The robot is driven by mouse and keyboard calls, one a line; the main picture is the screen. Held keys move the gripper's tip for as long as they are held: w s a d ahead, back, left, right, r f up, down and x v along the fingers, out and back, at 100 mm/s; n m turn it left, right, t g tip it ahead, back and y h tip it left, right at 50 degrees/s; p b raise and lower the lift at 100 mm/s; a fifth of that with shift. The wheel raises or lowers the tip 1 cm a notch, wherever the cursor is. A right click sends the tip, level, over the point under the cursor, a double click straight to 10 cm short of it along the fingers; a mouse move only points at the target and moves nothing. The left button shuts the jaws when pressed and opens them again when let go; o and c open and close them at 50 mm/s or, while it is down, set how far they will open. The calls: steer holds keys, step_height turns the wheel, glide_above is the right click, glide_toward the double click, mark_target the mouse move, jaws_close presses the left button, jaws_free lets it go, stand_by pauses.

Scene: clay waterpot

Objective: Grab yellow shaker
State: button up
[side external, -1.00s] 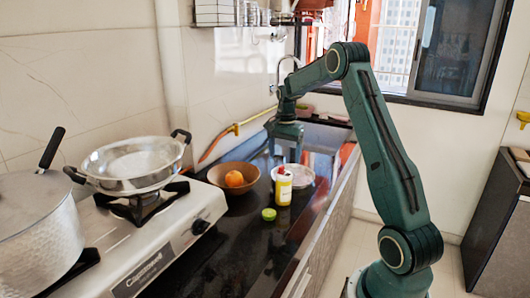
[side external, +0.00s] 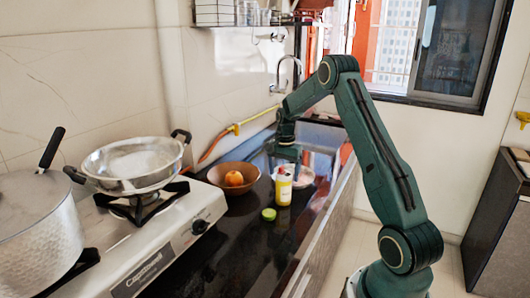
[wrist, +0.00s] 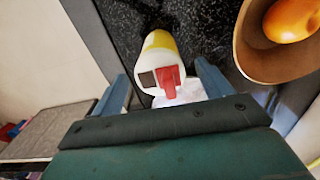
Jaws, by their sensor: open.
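The yellow shaker (side external: 284,190) stands upright on the dark counter, to the right of a brown bowl. In the wrist view the shaker (wrist: 158,43) shows a yellow body, a white top and a red spout. My gripper (side external: 285,163) is just above and behind the shaker's top in the side view. In the wrist view my gripper (wrist: 162,72) is open, with one finger on each side of the shaker's top. Nothing is held. I cannot tell whether either finger touches the shaker.
The brown bowl (side external: 222,189) with an orange (side external: 234,179) stands close to the left. A cut lime (side external: 269,214) lies in front of the shaker.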

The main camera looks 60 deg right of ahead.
steer(key=shift+f, duration=0.6)
steer(key=c, duration=1.4)
steer(key=shift+o, duration=0.2)
steer(key=shift+r, duration=0.15)
step_height(320, 180, up, 20)
